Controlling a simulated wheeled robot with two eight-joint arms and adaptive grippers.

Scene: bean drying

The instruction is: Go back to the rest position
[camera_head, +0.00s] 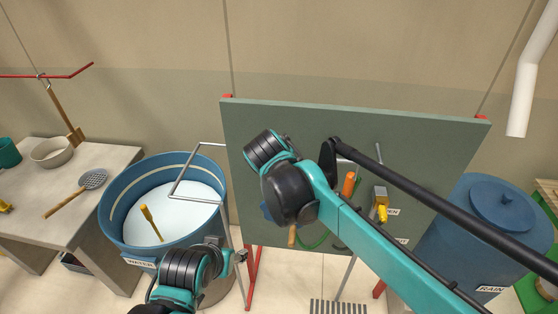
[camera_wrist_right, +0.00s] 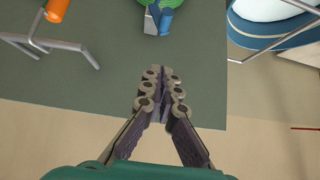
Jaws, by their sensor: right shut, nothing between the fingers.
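My right arm crosses the head view from the lower right, and its wrist is in front of the green board (camera_head: 340,118). My right gripper is mostly hidden behind its own wrist in that view. In the right wrist view my right gripper (camera_wrist_right: 161,76) is shut and empty, with its fingertips together in front of the green board (camera_wrist_right: 80,85). My left gripper (camera_head: 241,256) is low in the head view, just right of the blue water tub (camera_head: 118,222). It is small and partly hidden by its wrist, so I cannot tell its opening.
The board carries an orange-handled tool (camera_head: 349,184), a yellow-ended tool (camera_head: 382,212) and a green hose (camera_head: 315,240). A yellow-handled tool (camera_head: 150,222) stands in the tub. A table (camera_head: 120,160) is at left, a blue rain barrel (camera_head: 455,222) at right. A floor grate (camera_head: 338,307) lies below.

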